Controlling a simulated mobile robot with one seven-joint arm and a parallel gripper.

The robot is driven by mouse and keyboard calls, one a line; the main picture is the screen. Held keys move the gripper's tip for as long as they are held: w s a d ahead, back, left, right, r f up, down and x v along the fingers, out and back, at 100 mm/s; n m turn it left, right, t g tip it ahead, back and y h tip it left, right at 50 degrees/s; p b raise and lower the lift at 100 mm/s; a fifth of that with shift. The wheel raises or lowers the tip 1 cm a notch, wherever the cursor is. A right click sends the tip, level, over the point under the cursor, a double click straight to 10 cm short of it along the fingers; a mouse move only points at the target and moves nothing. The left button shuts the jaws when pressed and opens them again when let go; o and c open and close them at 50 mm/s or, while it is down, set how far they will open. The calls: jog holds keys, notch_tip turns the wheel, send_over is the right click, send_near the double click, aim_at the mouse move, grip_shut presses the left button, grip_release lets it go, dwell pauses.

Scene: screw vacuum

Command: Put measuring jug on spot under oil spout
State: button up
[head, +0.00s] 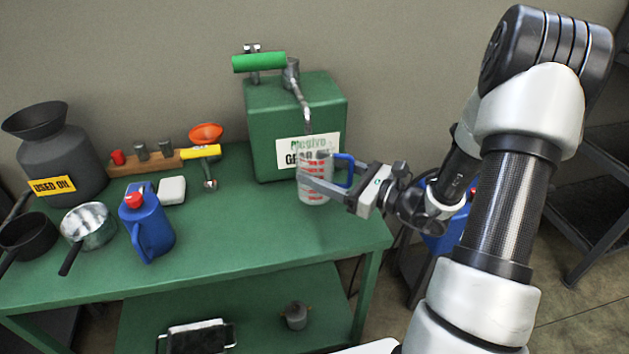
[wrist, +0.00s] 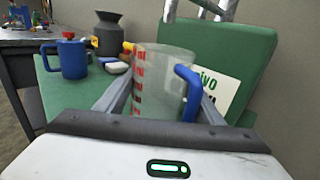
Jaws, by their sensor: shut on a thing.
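The measuring jug (head: 315,182) is clear with red markings and a blue handle. It is upright in front of the green oil tank (head: 262,120), near the right side of the green table (head: 250,245). My gripper (head: 325,184) is shut on the jug; in the wrist view the jug (wrist: 160,80) stands between the fingers, its handle to the right. The metal oil spout (head: 302,95) comes down from the tank, with its lower end just above or behind the jug. I cannot tell if the jug touches the table. The spot under the spout is hidden.
The table's front middle is clear.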

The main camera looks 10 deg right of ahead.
jog(key=shift+w+a, duration=0.45)
jog(key=shift+w+a+f+b, duration=0.15)
jog(key=shift+f+b, duration=0.65)
jog(key=shift+f, duration=0.9)
jog(key=shift+f, duration=0.3)
jog(key=o, duration=1.1)
jog(key=shift+o, duration=0.2)
jog(key=shift+r, duration=0.1)
jog(key=shift+r, duration=0.25)
jog(key=p+v, duration=0.2)
jog(key=v, duration=1)
